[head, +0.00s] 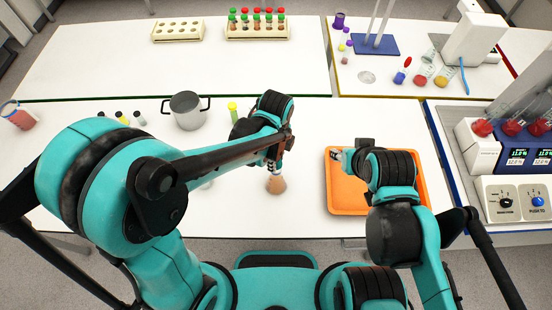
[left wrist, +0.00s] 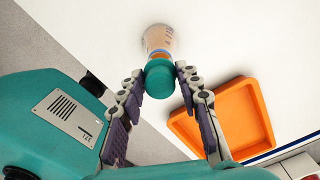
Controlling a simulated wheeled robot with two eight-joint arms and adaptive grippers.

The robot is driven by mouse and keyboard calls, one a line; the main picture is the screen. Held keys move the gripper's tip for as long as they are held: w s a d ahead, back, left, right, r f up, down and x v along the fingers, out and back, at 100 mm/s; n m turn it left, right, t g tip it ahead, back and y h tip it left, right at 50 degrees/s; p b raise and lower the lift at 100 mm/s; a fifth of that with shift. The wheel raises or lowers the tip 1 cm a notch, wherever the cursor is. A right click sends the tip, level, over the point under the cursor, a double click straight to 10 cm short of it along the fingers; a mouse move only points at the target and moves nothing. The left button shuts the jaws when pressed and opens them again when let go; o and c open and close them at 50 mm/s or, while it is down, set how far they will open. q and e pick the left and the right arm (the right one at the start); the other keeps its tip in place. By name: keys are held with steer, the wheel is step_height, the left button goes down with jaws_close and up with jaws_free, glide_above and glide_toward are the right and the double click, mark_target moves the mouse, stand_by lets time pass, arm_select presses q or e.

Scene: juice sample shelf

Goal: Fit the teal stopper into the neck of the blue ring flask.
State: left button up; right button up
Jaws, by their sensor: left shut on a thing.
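My left gripper (head: 274,160) is shut on the teal stopper (left wrist: 159,78), which shows between the fingertips in the left wrist view. The flask (head: 276,184) stands upright on the white table below this gripper, with orange-brown contents. In the left wrist view the flask (left wrist: 158,40) lies directly behind the stopper, in line with it. The stopper hides most of the neck, so I cannot tell whether it is in the neck or just above. My right gripper (head: 337,155) is over the orange tray's far left corner, and its fingers are too small to judge.
The orange tray (head: 345,206) lies right of the flask. Racks (head: 258,31) stand on the far table. Devices (head: 512,198) stand at the right. The table between flask and tray is clear.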

arm_select(q)
steer(key=shift+f+b, duration=1.3)
steer(key=shift+b, duration=0.2)
stand_by(0.5)
steer(key=o, duration=1.1)
steer(key=shift+o, duration=0.2)
step_height(320, 180, up, 12)
steer(key=s+a+f+n+t+b, duration=0.2)
steer(key=a+f+n+t+b, duration=0.1)
steer(key=a+f+n+b, duration=0.4)
steer(key=s+a+f+n+t+b, duration=0.3)
steer(key=a+f+n+b, duration=0.4)
steer(key=a+n, duration=0.4)
steer(key=n+t, duration=0.1)
steer(key=n, duration=0.4)
steer(key=shift+f+b, duration=0.2)
steer(key=shift+b, duration=0.2)
